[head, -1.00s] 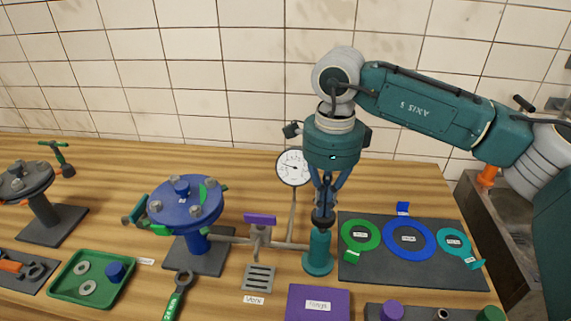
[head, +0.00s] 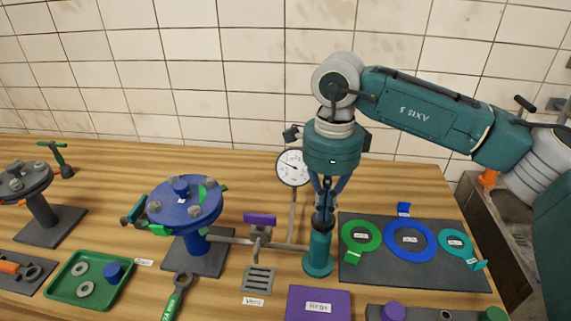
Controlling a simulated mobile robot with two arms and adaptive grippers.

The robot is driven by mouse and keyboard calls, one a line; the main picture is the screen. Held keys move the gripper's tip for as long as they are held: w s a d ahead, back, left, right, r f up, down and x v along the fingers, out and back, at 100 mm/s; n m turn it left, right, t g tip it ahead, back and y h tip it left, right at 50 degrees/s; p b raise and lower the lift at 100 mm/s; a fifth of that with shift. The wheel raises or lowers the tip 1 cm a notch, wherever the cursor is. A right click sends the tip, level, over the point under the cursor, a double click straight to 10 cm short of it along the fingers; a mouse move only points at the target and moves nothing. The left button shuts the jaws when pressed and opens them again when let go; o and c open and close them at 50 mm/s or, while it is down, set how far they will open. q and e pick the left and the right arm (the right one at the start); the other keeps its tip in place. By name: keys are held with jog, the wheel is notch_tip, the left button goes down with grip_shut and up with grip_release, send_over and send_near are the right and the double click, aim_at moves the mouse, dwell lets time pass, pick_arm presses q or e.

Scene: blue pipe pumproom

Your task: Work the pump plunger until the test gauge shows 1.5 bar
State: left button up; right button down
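The teal pump cylinder (head: 319,254) stands upright on the table at the centre right. My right gripper (head: 325,205) points straight down from above, with its fingers around the dark plunger top (head: 322,220). It looks closed on the plunger, which sits low on the cylinder. The round white test gauge (head: 293,167) stands behind, left of my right gripper; its dark needle shows, but the scale is too small to read. A pipe with a purple-handled valve (head: 260,219) runs from the pump to the blue flange (head: 186,204). My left gripper is not in view.
Right of the pump, a dark mat (head: 415,271) holds green, blue and teal rings. A purple block (head: 318,303) and a slotted vent plate (head: 258,279) lie in front. A green tray (head: 88,280) and a wrench (head: 178,296) are at left.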

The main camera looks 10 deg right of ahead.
dwell(0.7)
notch_tip(320, 180, up, 8)
jog(key=p, duration=0.4)
jog(key=shift+p, duration=0.35)
dwell(0.3)
notch_tip(320, 180, up, 5)
jog(key=p, duration=1)
notch_tip(320, 180, down, 7)
jog(key=b, duration=0.3)
jog(key=shift+r, duration=0.15)
jog(key=shift+f+b, duration=0.3)
jog(key=shift+f, duration=0.05)
